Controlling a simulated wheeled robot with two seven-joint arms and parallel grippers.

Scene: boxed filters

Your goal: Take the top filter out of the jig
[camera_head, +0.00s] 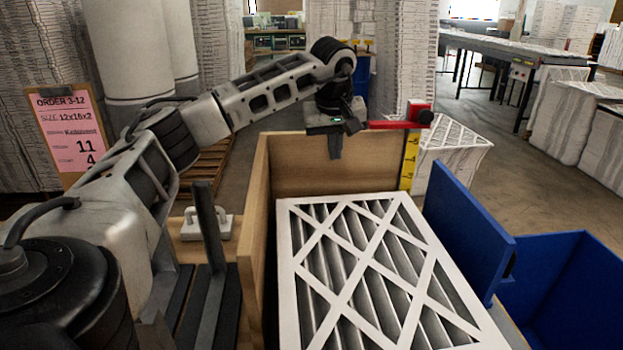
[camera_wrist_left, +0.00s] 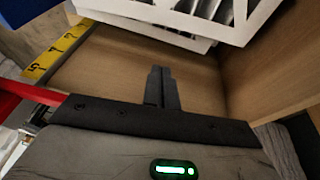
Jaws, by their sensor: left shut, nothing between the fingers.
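The top filter (camera_head: 368,270) is a white frame with a diamond lattice over grey pleats. My left gripper (camera_head: 335,150) is at the jig's back wall, beyond the filter's far edge. In the left wrist view its two fingers (camera_wrist_left: 161,88) are together with nothing between them. The filter's edge (camera_wrist_left: 185,25) shows ahead of them, apart from the fingertips. My right gripper is in neither view.
A red arm (camera_head: 400,122) and a yellow scale (camera_head: 409,163) are at the jig's back right corner. A blue panel (camera_head: 465,230) and a blue bin (camera_head: 560,290) stand to the right. A dark upright post (camera_head: 207,230) and a white-handled block (camera_head: 207,225) are to the left.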

